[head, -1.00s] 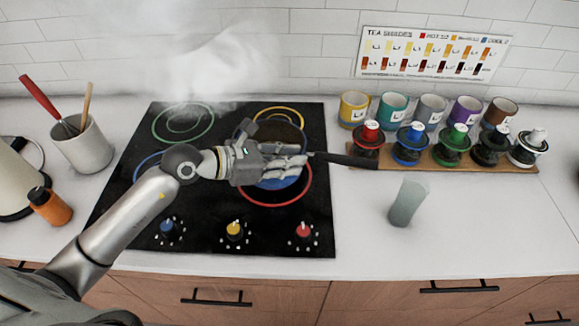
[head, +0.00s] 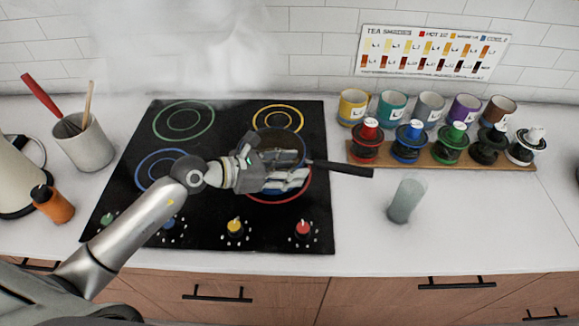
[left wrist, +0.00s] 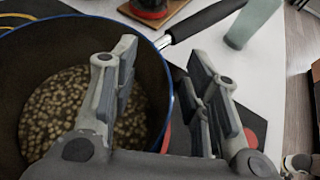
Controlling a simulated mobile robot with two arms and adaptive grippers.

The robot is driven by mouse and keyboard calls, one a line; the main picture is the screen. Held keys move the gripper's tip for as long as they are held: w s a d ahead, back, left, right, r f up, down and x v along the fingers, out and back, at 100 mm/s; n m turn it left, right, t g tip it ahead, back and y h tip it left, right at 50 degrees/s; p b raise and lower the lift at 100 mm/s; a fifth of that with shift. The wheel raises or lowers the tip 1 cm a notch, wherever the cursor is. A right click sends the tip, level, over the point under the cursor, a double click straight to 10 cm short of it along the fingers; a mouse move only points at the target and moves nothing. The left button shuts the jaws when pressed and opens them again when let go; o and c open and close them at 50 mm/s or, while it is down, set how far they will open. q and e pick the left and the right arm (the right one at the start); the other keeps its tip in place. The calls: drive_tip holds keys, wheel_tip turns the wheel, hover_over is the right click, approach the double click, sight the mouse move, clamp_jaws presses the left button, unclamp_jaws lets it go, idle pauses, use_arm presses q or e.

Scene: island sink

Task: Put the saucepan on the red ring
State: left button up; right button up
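The saucepan (head: 290,142) is dark with a blue rim and a black handle (head: 343,168) pointing right. It is on the right side of the cooktop, and appears to overlap the front of the yellow ring and the back of the red ring (head: 282,199). The wrist view shows brown round pieces inside the saucepan (left wrist: 152,62). My left gripper (head: 286,170) is at the saucepan's near side. In the wrist view its fingers (left wrist: 165,90) are spread, one over the pan's inside and one outside, with the rim between them. Gripper and arm hide part of the pan. My right gripper is not in view.
The black cooktop (head: 205,215) also has green, blue and yellow rings and front knobs. A grey-green cup (head: 406,200) stands right on the counter. A wooden board (head: 420,155) with colored-top containers and mugs is behind it. A utensil crock (head: 87,145) and orange bottle (head: 53,204) are left.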

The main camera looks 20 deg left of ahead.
use_arm(q)
drive_tip(key=shift+r, duration=0.15)
drive_tip(key=shift+s+a, duration=0.1)
drive_tip(key=shift+a, duration=0.05)
drive_tip(key=b+v, duration=0.3)
drive_tip(key=v, duration=0.8)
drive_tip(key=shift+s+a+r, duration=0.2)
drive_tip(key=shift+r, duration=0.1)
drive_tip(key=shift+r, duration=0.1)
